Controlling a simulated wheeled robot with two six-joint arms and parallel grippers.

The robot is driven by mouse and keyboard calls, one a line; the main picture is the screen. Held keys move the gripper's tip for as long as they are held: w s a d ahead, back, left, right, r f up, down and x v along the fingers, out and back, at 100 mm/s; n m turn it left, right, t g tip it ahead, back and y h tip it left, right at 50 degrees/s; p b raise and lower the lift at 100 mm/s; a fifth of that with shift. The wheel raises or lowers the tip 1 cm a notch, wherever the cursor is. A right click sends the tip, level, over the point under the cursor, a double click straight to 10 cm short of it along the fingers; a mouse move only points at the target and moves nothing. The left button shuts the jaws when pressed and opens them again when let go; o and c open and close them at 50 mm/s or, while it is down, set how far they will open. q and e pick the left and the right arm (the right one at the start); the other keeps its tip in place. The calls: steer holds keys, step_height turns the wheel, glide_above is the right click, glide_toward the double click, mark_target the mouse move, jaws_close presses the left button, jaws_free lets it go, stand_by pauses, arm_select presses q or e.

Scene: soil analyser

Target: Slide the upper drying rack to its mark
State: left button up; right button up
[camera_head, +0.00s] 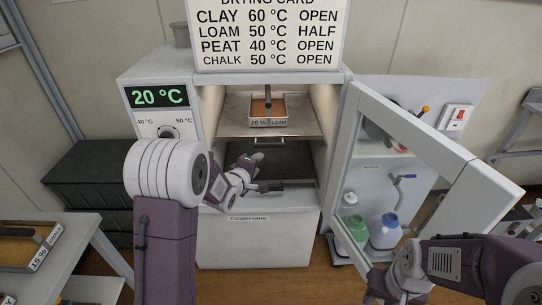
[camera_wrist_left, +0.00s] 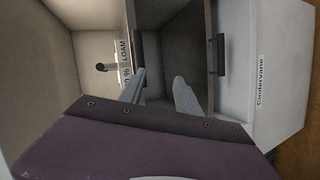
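The upper drying rack (camera_head: 235,127) is a flat shelf inside the open oven (camera_head: 250,233), with a handle (camera_head: 268,142) on its front edge. It carries a small tray labelled 20 % LOAM (camera_head: 268,123). My left gripper (camera_head: 262,171) is in front of the oven opening, a little below the upper rack's handle. In the left wrist view its fingers (camera_wrist_left: 160,88) are apart and empty; one lies close to the upper handle (camera_wrist_left: 138,48), contact unclear. My right gripper (camera_head: 392,295) is at the lower right, partly cut off. I cannot make out the rack's mark.
A lower dark rack (camera_head: 290,160) with a handle (camera_head: 268,187) lies beneath. The oven door (camera_head: 440,150) stands open on the right. Bottles (camera_head: 385,230) stand behind its glass. A drying card (camera_head: 268,35) stands on top. A table (camera_head: 75,228) with a CHALK tray is at left.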

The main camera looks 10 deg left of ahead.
mark_target(268, 145)
arm_select(q)
steer(key=w+n, duration=0.1)
steer(key=w, duration=0.2)
steer(key=w+t, duration=0.1)
steer(key=w, duration=0.3)
steer(key=w+d+n+t+h, duration=0.1)
steer(key=w, duration=0.3)
steer(key=shift+w+n, duration=0.1)
steer(key=shift+n, duration=0.2)
jaws_close()
stand_by(1.0)
